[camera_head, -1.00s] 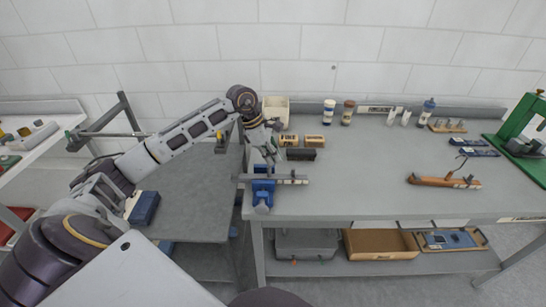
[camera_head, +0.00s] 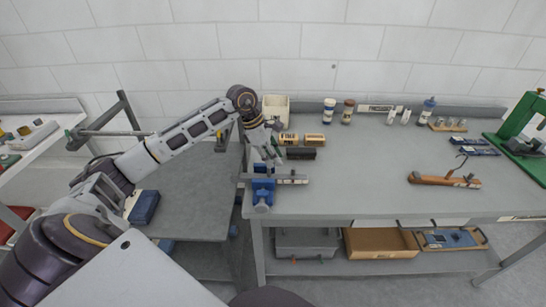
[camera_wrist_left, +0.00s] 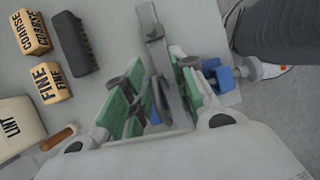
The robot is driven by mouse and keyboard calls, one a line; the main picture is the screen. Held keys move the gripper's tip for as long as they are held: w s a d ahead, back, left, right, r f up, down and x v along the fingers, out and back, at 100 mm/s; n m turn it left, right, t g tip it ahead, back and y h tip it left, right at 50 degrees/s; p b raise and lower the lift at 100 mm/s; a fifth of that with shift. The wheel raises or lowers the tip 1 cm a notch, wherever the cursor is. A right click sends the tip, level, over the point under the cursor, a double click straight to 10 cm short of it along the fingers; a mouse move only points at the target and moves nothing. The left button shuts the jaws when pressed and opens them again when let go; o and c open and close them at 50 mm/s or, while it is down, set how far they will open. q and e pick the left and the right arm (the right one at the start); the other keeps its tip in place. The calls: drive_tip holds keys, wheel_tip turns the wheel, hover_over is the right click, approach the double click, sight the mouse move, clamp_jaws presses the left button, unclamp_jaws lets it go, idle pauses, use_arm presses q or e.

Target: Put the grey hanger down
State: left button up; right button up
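The grey hanger (camera_head: 292,179) is a flat bar lying across the top of the blue vise (camera_head: 263,196) at the left front of the workbench. My left gripper (camera_head: 272,158) is over the vise. In the wrist view its green-padded fingers (camera_wrist_left: 165,95) stand apart on either side of the bar. The blue vise (camera_wrist_left: 225,78) shows partly behind the right finger. How firmly the hanger sits in the vise cannot be told. My right gripper is not in view.
Behind the vise are a dark brush (camera_head: 301,153), coarse and fine blocks (camera_head: 314,140) and a cream lint bin (camera_head: 276,108). A brown wooden-handled tool (camera_head: 440,181) lies to the right. The middle of the bench (camera_head: 360,180) is clear. A green press (camera_head: 525,135) stands far right.

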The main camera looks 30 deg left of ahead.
use_arm(q)
drive_tip(key=shift+r, duration=0.1)
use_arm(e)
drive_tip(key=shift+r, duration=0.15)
use_arm(q)
drive_tip(key=shift+a+r, duration=0.1)
drive_tip(key=shift+r, duration=0.15)
drive_tip(key=v, duration=0.5)
drive_tip(key=shift+s+a+r+b, duration=0.1)
drive_tip(key=shift+a+r+b, duration=0.05)
drive_tip(key=shift+r+b, duration=0.15)
drive_tip(key=v, duration=0.5)
drive_tip(key=shift+a+r, duration=0.15)
drive_tip(key=shift+r, duration=0.25)
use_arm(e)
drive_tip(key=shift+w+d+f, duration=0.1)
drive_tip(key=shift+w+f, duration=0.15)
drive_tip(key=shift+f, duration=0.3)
use_arm(q)
drive_tip(key=shift+s, duration=0.1)
